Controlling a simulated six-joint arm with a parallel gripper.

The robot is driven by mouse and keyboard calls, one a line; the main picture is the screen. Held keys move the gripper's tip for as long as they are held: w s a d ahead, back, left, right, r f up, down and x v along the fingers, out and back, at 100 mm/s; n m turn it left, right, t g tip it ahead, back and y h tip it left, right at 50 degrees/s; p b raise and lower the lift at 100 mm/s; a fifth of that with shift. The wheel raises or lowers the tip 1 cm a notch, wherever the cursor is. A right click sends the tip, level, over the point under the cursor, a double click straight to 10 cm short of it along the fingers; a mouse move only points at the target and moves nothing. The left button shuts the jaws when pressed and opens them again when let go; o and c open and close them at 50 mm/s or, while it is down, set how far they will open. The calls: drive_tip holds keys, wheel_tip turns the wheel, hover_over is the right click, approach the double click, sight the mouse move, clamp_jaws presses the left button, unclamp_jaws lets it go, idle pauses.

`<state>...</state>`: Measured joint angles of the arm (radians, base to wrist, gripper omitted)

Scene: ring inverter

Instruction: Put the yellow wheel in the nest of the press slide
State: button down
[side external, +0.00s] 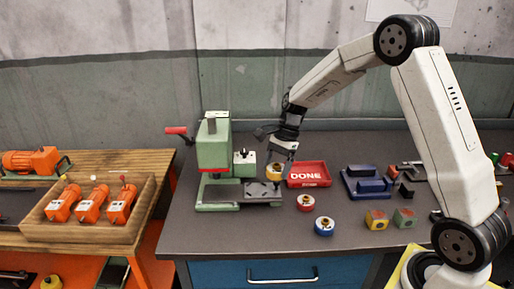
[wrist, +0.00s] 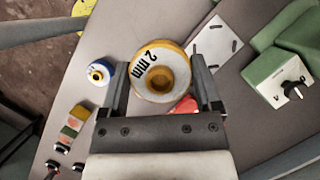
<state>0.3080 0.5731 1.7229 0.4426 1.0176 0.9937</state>
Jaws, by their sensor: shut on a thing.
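The yellow wheel (wrist: 163,75), a ring with a white face marked "2 mm" and a centre hole, is between my gripper's fingers (wrist: 158,88) in the wrist view. My gripper (side external: 279,158) is shut on it. In the side view the yellow wheel (side external: 274,172) hangs beneath the fingers, just right of the green press (side external: 213,155). The press slide (side external: 262,192) is a grey plate at the foot of the press, slightly below and left of the wheel. The slide's plate with holes (wrist: 218,42) also shows right of the wheel in the wrist view. The nest is not clearly visible.
A red DONE tray (side external: 309,183) stands close right of the wheel. A red wheel (side external: 305,202) and a blue wheel (side external: 324,226) sit in front. A blue fixture (side external: 368,185) and yellow (side external: 376,220) and green (side external: 404,218) blocks stand farther right. The table's front left is clear.

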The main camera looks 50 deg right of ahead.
drive_tip(key=w+f, duration=0.2)
drive_tip(key=w, duration=0.2)
hover_over(253, 192)
drive_tip(key=d, duration=0.2)
drive_tip(key=shift+s+a+f, duration=0.15)
drive_tip(key=shift+f, duration=1.1)
drive_tip(key=shift+s+a+f, duration=0.1)
drive_tip(key=shift+f, duration=1.15)
drive_tip(key=shift+f, duration=0.1)
drive_tip(key=shift+w+f, duration=0.3)
drive_tip(key=shift+f, duration=1.45)
drive_tip(key=shift+f, duration=0.1)
unclamp_jaws()
